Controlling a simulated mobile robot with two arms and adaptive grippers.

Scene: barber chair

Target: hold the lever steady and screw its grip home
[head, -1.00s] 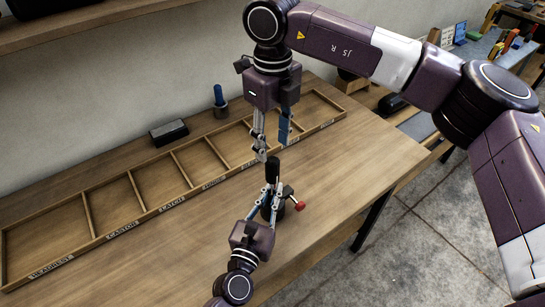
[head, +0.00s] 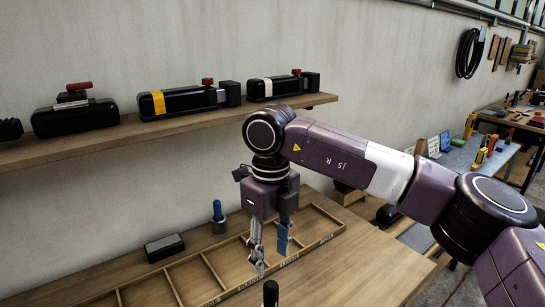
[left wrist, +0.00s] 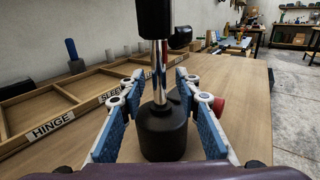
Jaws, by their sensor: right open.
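The lever shows in the left wrist view as an upright chrome rod (left wrist: 160,75) rising from a dark round base (left wrist: 163,132). Its black grip (left wrist: 155,18) sits on top of the rod, cut by the frame's upper edge. In the head view only the top of the grip (head: 270,293) shows, at the bottom edge. My left gripper (left wrist: 160,82) has its blue-padded fingers on both sides of the rod, with gaps visible; it is outside the head view. My right gripper (head: 270,256) points down, open and empty, just above the grip.
A divided, labelled wooden tray (head: 205,277) lies on the bench along the wall. A dark block (head: 164,247) and a blue-handled tool (head: 218,215) stand behind it. A shelf (head: 170,131) above holds several black devices. A red knob (left wrist: 218,108) shows beside the base.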

